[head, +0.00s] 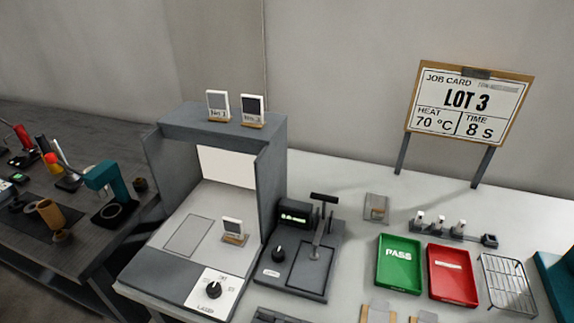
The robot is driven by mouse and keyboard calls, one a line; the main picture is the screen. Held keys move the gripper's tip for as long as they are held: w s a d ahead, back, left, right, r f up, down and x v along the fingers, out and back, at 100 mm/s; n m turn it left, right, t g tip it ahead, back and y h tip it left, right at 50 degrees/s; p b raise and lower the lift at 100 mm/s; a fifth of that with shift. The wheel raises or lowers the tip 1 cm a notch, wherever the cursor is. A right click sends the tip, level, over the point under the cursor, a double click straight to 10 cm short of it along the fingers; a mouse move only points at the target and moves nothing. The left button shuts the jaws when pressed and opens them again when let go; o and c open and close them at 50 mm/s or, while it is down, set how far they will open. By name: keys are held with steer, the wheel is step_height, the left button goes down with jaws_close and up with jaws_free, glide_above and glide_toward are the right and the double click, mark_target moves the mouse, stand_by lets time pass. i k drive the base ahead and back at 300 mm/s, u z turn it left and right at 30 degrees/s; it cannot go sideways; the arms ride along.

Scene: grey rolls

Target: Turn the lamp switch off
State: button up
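A grey booth (225,130) stands on the left part of the light bench. Its back wall has a bright white panel (228,167). A black rotary knob (213,290) sits on a white plate (228,284) at the booth's front right corner. I take this knob to be the lamp switch; the small marks around it are too small to read, so its setting is unclear. A small white card on a wooden stand (233,229) is on the booth floor, right of an outlined rectangle (188,236). My gripper is not in view.
Two similar cards (218,105) stand on the booth top. Right of the booth is a dark device (300,255) with a lever, display and another knob. Further right are a green PASS tray (399,264), a red tray (453,275) and a wire rack (507,284). A dark bench (75,215) with tools lies left.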

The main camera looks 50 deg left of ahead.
mark_target(213, 289)
steer(key=u, duration=2.45)
steer(key=k, duration=1.3)
steer(key=u, duration=0.7)
steer(key=i, duration=1.4)
steer(key=z, duration=0.75)
steer(key=i, duration=0.5)
steer(key=z, duration=0.6)
